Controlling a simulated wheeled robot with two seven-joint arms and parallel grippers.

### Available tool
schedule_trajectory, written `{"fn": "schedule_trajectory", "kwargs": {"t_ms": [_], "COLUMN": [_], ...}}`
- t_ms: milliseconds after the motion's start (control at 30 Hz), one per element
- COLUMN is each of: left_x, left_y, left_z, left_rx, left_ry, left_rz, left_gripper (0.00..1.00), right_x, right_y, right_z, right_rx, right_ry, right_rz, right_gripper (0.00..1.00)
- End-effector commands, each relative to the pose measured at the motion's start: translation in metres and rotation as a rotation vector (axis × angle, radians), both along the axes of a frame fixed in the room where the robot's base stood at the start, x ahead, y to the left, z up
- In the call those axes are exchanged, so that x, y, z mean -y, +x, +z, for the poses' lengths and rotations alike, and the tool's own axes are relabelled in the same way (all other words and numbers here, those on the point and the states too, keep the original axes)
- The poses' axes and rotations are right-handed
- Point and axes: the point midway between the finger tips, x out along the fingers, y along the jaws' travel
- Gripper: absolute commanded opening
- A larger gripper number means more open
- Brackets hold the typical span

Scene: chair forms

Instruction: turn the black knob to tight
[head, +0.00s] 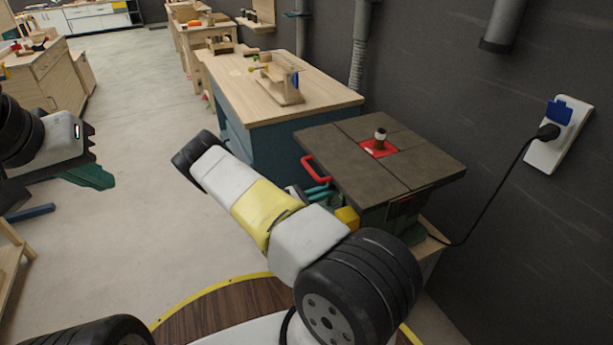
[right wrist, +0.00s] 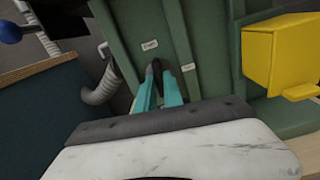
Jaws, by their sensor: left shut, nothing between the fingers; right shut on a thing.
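The green machine body (right wrist: 215,50) fills the middle of the right wrist view, with two small white labels whose text is too small to read. My right gripper (right wrist: 160,78) points at it with teal fingers, shut on a dark thing, apparently the black knob (right wrist: 157,66), mostly hidden between the fingertips. In the head view my right gripper (head: 320,192) shows in part beside the machine, below its grey table top (head: 345,160); the knob is hidden there. My left gripper (head: 98,178) is shut and empty at the left, far from the machine.
A red handle (head: 316,169) sticks out of the machine's side. A yellow box (right wrist: 272,60) sits right of my fingers. A workbench (head: 300,82) stands behind. A black cable (head: 500,185) runs to a wall socket (head: 560,132).

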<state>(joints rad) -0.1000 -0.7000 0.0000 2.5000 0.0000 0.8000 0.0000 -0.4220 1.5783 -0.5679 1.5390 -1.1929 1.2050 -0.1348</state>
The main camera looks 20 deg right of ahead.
Motion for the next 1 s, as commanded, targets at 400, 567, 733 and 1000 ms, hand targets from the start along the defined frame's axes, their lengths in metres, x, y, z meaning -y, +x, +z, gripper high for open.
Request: {"fn": "schedule_trajectory", "kwargs": {"t_ms": [400,567,733,1000], "left_x": [0.0,0.0,0.0,0.0], "left_y": [0.0,0.0,0.0,0.0], "left_z": [0.0,0.0,0.0,0.0], "left_rx": [0.0,0.0,0.0,0.0], "left_ry": [0.0,0.0,0.0,0.0], "left_rz": [0.0,0.0,0.0,0.0], "left_gripper": [0.0,0.0,0.0,0.0], "right_x": [-0.0008,-0.0008,-0.0008,-0.0005], "right_y": [0.0,0.0001,0.0002,0.0002], "right_z": [0.0002,0.0002,0.0002,0.0002], "right_rx": [-0.111,-0.116,-0.115,-0.114], "right_ry": [-0.009,-0.009,-0.009,-0.009], "right_rz": [0.0,0.0,0.001,0.0], "right_gripper": [0.0,0.0,0.0,0.34]}}
